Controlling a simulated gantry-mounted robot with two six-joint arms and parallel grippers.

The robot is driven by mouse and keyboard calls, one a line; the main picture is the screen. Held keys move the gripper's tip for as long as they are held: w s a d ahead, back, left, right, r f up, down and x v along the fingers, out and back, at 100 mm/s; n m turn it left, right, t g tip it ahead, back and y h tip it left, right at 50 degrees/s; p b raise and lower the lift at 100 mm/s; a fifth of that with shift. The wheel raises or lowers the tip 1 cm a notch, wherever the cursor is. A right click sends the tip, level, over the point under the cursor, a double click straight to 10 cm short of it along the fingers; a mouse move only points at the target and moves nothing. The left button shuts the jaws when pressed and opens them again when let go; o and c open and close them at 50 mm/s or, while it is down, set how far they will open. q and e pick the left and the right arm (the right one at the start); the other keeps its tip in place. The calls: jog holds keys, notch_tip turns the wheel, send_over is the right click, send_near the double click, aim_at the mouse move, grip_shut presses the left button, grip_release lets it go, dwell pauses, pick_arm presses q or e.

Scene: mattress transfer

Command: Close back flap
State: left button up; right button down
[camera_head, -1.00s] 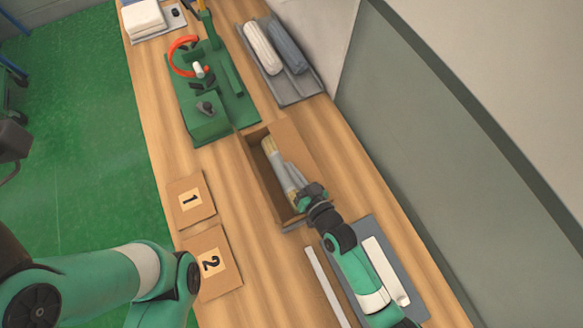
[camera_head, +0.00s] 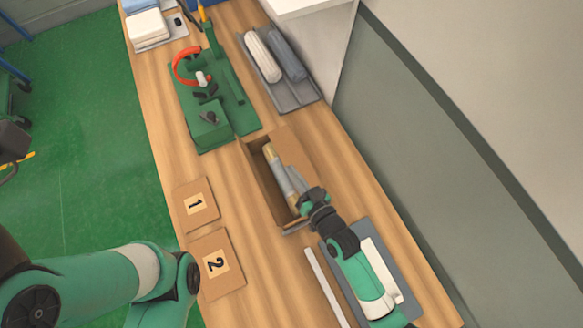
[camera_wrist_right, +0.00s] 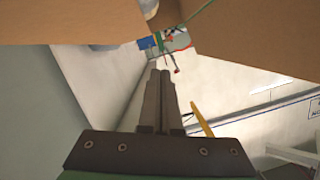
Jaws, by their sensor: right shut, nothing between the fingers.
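An open cardboard box (camera_head: 262,186) stands on the wooden table in the head view, with a tan-and-grey roll (camera_head: 271,161) inside. A brown flap (camera_head: 293,147) stands out along the box's right side. My right gripper (camera_head: 288,172) reaches in from the lower right over the box's near end, its grey fingers beside the roll. In the right wrist view the fingers (camera_wrist_right: 158,78) are shut and empty, between two brown cardboard panels at upper left (camera_wrist_right: 80,22) and upper right (camera_wrist_right: 260,38). Which panel is the back flap I cannot tell. My left arm shows at lower left; its gripper is outside the picture.
Cardboard pieces marked 1 (camera_head: 207,190) and 2 (camera_head: 228,280) lie left of the box. A green fixture (camera_head: 225,128) stands beyond it. A grey tray (camera_head: 297,101) with two rolls lies at the back right. A grey tray (camera_head: 392,252) is under my right arm.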

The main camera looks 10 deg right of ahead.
jog(key=v, duration=0.6)
jog(key=p+v, duration=0.1)
jog(key=v, duration=0.1)
jog(key=shift+s+a+f, duration=0.2)
jog(key=shift+s, duration=0.35)
